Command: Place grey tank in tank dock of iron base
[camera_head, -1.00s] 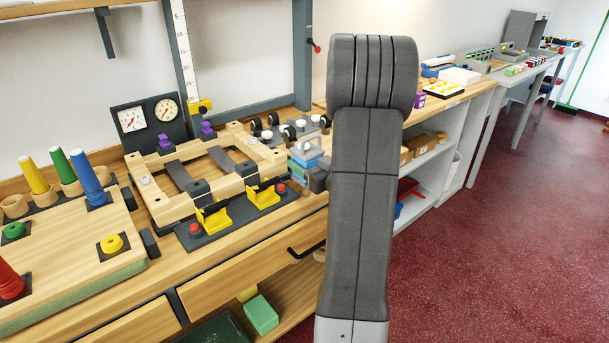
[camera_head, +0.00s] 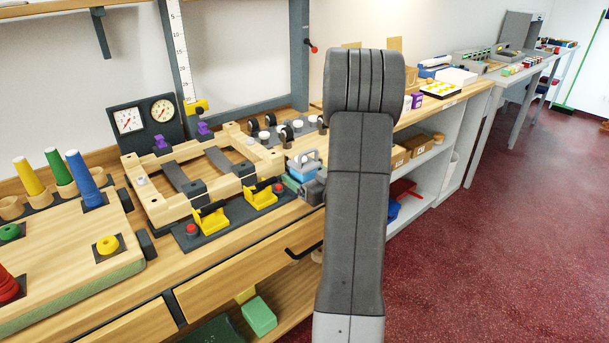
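A small blue and light-grey piece with an arched grey handle (camera_head: 306,158), which looks like the iron base, stands on the counter just left of my arm. A grey shape (camera_head: 312,190) shows right in front of it, partly behind my arm. I cannot tell whether it is the grey tank, part of my gripper, or both. My arm's thick dark-grey links fill the middle of the view and hide the fingertips. The tank dock cannot be made out from here.
A wooden frame with grey straps and yellow clamps (camera_head: 262,197) stands left of the iron piece. Black-wheeled items and white knobs (camera_head: 298,126) are behind it. A board with coloured cones (camera_head: 85,180) is at far left. Cardboard boxes (camera_head: 417,145) sit on a shelf at right.

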